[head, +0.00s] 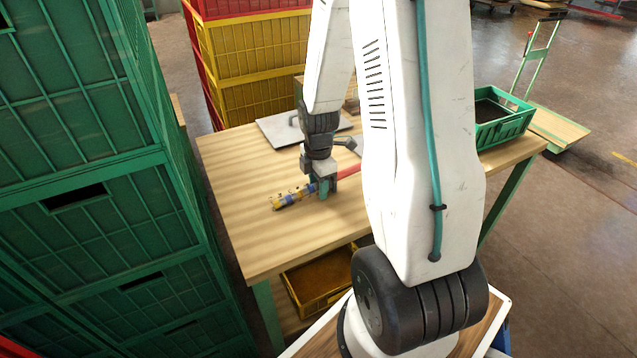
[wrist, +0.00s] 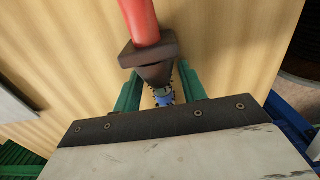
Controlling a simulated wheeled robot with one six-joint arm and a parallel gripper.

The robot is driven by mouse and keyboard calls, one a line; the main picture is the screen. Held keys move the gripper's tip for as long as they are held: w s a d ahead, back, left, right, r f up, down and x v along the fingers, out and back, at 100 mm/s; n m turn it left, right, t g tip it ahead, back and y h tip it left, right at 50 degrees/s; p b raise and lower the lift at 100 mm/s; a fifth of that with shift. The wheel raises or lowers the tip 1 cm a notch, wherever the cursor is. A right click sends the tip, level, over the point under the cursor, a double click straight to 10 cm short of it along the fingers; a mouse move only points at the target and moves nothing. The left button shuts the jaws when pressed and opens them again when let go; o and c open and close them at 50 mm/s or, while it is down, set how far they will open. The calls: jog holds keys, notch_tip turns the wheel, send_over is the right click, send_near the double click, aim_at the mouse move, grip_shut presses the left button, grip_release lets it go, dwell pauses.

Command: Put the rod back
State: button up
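The rod lies low over the wooden table in the head view. Its blue, yellow and white studded end (head: 290,198) points left and its red end (head: 349,171) points right, partly hidden by my arm. In the wrist view its red handle (wrist: 141,22) runs into a dark tapered collar, with a blue studded part (wrist: 164,97) below. My gripper (head: 323,192) is at the rod's middle, pointing down. In the wrist view its green fingers (wrist: 161,85) stand on either side of the rod, with gaps visible beside the blue part. Contact with the table is unclear.
The table (head: 235,170) has bare wood to the left and front. A grey plate with a handle (head: 285,132) lies behind the gripper. A green bin (head: 503,120) stands at the right end. Green crates (head: 100,215) rise close on the left. A yellow bin (head: 318,285) sits below.

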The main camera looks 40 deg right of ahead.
notch_tip(320, 180, up, 12)
jog(key=s+a+r+m, duration=0.3)
jog(key=a+r, duration=0.3)
jog(key=r, duration=0.1)
jog(key=s+a+r+m, duration=0.4)
jog(key=s+a+m, duration=0.2)
jog(key=s, duration=0.1)
jog(key=s+a+r+m+t, duration=0.1)
jog(key=s+a+r+m, duration=0.2)
jog(key=s+a+m, duration=0.2)
jog(key=s+a, duration=0.1)
jog(key=s, duration=0.2)
jog(key=shift+s+a+r+m, duration=0.2)
jog(key=shift+s+r+m, duration=0.05)
jog(key=shift+r+m, duration=0.15)
jog(key=shift+c, duration=0.5)
jog(key=shift+d, duration=0.1)
